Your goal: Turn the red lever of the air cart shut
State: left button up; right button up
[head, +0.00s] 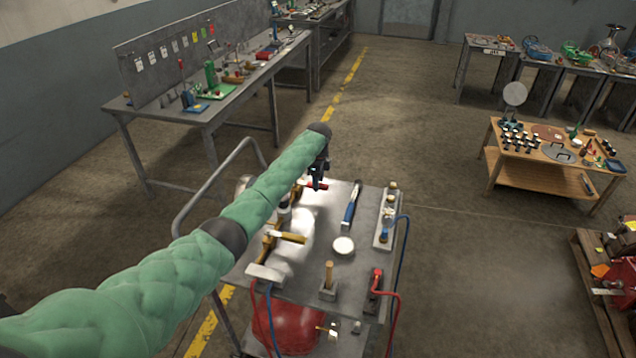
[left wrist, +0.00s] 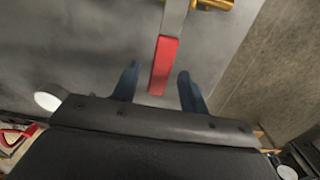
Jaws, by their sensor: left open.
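The red lever (left wrist: 163,65) shows in the left wrist view as a red grip on a flat grey bar, running up to a brass fitting (left wrist: 218,4) at the top edge. My left gripper (left wrist: 158,78) is open, with one dark blue finger on each side of the red grip and gaps between. I cannot tell whether the grip lies at finger height or below. In the head view my left gripper (head: 318,180) is over the far part of the air cart (head: 310,222), and a bit of red shows beside it. The arm hides part of the cart. My right gripper is not in view.
A red tank (head: 288,328) sits below.

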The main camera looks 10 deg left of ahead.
pick_arm(q)
notch_tip(320, 180, up, 5)
jog(key=shift+b, duration=1)
jog(key=shift+r, duration=1.05)
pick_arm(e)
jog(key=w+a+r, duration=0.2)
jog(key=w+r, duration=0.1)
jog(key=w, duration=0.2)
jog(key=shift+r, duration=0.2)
pick_arm(q)
jog(key=shift+f, duration=0.15)
